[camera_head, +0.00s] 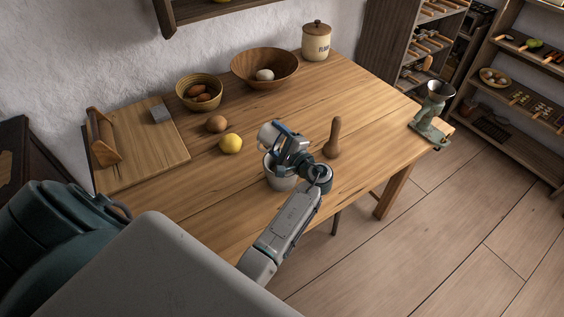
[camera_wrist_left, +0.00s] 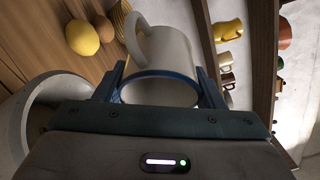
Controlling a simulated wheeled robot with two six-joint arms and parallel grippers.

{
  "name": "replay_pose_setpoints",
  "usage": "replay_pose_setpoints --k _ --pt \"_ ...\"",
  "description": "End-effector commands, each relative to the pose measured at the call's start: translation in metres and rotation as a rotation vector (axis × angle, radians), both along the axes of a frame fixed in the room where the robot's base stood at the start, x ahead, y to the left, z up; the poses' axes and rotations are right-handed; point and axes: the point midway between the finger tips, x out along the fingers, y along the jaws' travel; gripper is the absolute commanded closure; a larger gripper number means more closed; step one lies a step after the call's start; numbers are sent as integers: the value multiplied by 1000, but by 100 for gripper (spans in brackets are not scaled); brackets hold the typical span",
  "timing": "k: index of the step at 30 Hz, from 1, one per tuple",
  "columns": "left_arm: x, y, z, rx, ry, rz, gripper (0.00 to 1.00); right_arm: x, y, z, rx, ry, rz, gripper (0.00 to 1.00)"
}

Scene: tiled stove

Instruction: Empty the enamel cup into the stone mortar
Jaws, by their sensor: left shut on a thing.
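My left gripper (camera_head: 283,143) is shut on the enamel cup (camera_head: 268,134), a white cup with a blue rim. It holds the cup above the table at the grey stone mortar (camera_head: 280,182), whose mouth is partly covered by the gripper. The cup looks strongly tilted. In the left wrist view the cup (camera_wrist_left: 173,52) sits between the fingers (camera_wrist_left: 160,85), its blue rim towards the camera and its handle at the upper left. The mortar (camera_wrist_left: 18,130) shows at the left there. My right gripper is in neither view.
A wooden pestle (camera_head: 333,140) stands right of the mortar. A lemon (camera_head: 231,143) and an onion-like brown item (camera_head: 216,123) lie to the left. Bowls (camera_head: 264,83), a jar (camera_head: 316,42) and a cutting board (camera_head: 150,165) stand farther back. A grinder (camera_head: 432,110) is at the right edge.

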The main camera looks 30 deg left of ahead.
Motion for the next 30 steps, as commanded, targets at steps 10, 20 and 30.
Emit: replay_pose_setpoints --k 10,20,30 --pt "0 -2 0 38 1 0 61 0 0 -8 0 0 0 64" --pt "0 -3 0 74 4 0 61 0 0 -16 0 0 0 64" --pt "0 -4 3 112 6 0 61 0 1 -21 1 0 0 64"
